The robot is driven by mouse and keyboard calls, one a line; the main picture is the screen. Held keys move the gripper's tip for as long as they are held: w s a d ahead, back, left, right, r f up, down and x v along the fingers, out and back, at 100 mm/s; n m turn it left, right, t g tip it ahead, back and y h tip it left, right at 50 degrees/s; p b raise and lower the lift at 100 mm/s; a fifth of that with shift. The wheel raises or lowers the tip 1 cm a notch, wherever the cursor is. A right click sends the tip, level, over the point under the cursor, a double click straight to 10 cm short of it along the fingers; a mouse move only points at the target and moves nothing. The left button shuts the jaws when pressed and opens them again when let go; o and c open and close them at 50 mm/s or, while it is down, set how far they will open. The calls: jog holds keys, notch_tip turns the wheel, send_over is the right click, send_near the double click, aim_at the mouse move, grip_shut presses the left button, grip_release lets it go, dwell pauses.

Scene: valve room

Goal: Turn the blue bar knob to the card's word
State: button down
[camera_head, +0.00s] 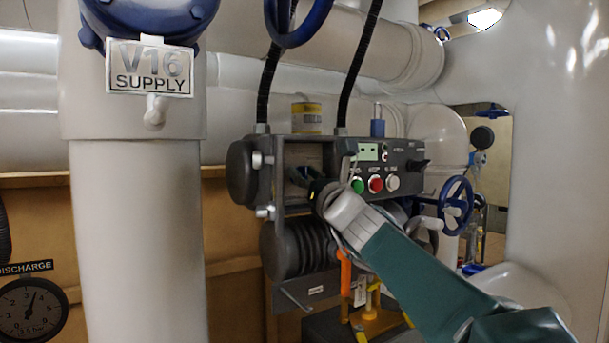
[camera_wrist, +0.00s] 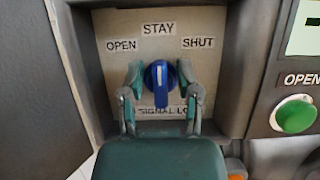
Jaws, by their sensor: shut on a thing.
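The blue bar knob (camera_wrist: 160,84) sits on a pale plate (camera_wrist: 112,73) in a recess. The plate is lettered OPEN at upper left, STAY at top and SHUT at upper right. The knob's bar is near upright, its white mark on the upper half, toward STAY. My gripper (camera_wrist: 160,76) is shut on the knob, one finger on each side. Lettering below the knob, "SIGNAL LO", is partly hidden by the knob and fingers. In the head view my gripper (camera_head: 312,190) reaches into the recess of the dark control box and hides the knob. I see no readable card.
The box face right of the recess carries a green button (camera_head: 357,185), a red button (camera_head: 376,184) and a small screen (camera_head: 367,152). A large pipe (camera_head: 138,235) stands left. A small white tag (camera_head: 360,291) hangs below, its text unreadable. The recess walls are close around my fingers.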

jog(key=shift+n, duration=0.4)
jog(key=n+g+y, duration=0.1)
jog(key=n, duration=0.3)
jog(key=n+g+y, duration=0.2)
jog(key=n, duration=0.2)
jog(key=shift+s+a+f, duration=0.1)
jog(key=shift+a, duration=0.05)
jog(key=n+g, duration=0.2)
jog(key=n, duration=0.1)
jog(key=n+g, duration=0.1)
jog(key=n, duration=0.3)
jog(key=shift+s+a+f+g+y, duration=0.1)
jog(key=shift+a+f+g+y, duration=0.1)
jog(key=shift+g+y, duration=0.2)
jog(key=shift+d, duration=0.15)
jog(key=c, duration=0.7)
grip_release()
